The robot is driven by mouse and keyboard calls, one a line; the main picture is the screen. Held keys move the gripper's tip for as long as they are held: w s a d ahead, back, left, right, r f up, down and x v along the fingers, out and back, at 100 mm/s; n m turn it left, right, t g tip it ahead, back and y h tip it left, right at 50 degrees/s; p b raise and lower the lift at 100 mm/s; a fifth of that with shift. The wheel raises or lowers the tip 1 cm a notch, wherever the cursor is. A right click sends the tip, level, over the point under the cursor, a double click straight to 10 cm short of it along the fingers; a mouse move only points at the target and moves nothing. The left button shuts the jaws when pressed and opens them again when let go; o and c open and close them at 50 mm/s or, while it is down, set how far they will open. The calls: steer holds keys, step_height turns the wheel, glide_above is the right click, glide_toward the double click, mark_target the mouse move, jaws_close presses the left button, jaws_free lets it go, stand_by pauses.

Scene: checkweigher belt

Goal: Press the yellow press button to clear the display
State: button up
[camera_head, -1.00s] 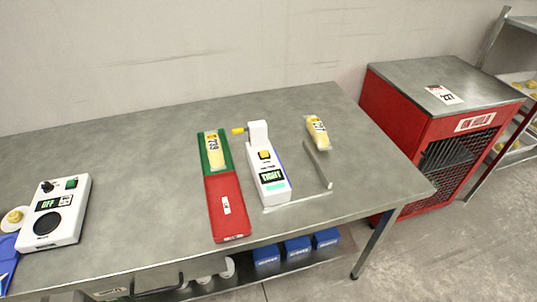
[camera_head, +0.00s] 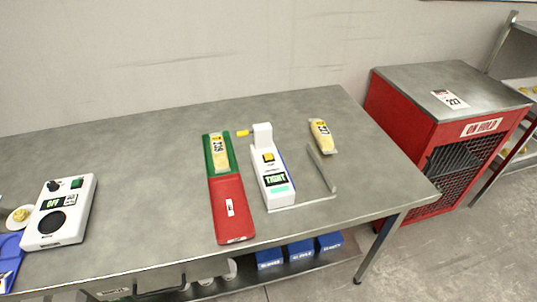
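The yellow press button (camera_head: 268,157) is a small square on the upper front of a white device (camera_head: 272,172). Below it the display (camera_head: 276,180) is lit with green letters that look like "TIGHT", above a pale green strip. A yellow-tipped lever (camera_head: 243,133) sticks out to the left of the device's top. Nothing covers the button. My gripper is not in view.
Left of the device lies a green and red tray (camera_head: 229,205) with a labelled yellow pack (camera_head: 219,155). Another pack (camera_head: 322,136) lies right, by a metal bar (camera_head: 322,168). A white control box (camera_head: 59,212) reads "OFF". A red cabinet (camera_head: 400,125) stands right.

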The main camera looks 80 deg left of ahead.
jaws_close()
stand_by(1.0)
